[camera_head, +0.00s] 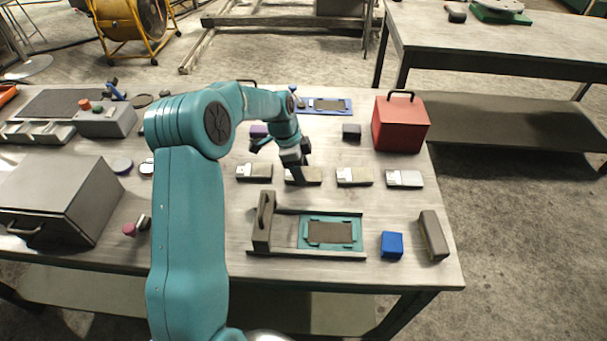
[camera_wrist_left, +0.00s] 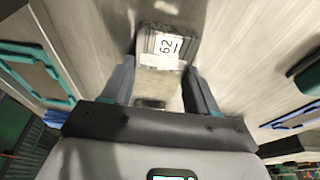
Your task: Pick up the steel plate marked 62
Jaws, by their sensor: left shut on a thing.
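The steel plate marked 62 (camera_wrist_left: 158,64) shows in the left wrist view between my fingers, with its white label facing the camera. In the head view this plate (camera_head: 311,177) is second from the left in a row of similar labelled plates on the table, partly hidden by my gripper. My left gripper (camera_head: 297,170) reaches down onto it. In the left wrist view the left gripper (camera_wrist_left: 160,88) is shut on the plate, one finger on each side. I cannot tell whether the plate is clear of the table. My right gripper is not in view.
Neighbouring plates lie close by on the left (camera_head: 254,172) and right (camera_head: 354,177). In front is a fixture with a teal frame (camera_head: 356,231) and a blue block (camera_head: 392,245). A red box (camera_head: 400,124) stands behind right, a grey box (camera_head: 60,190) at left.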

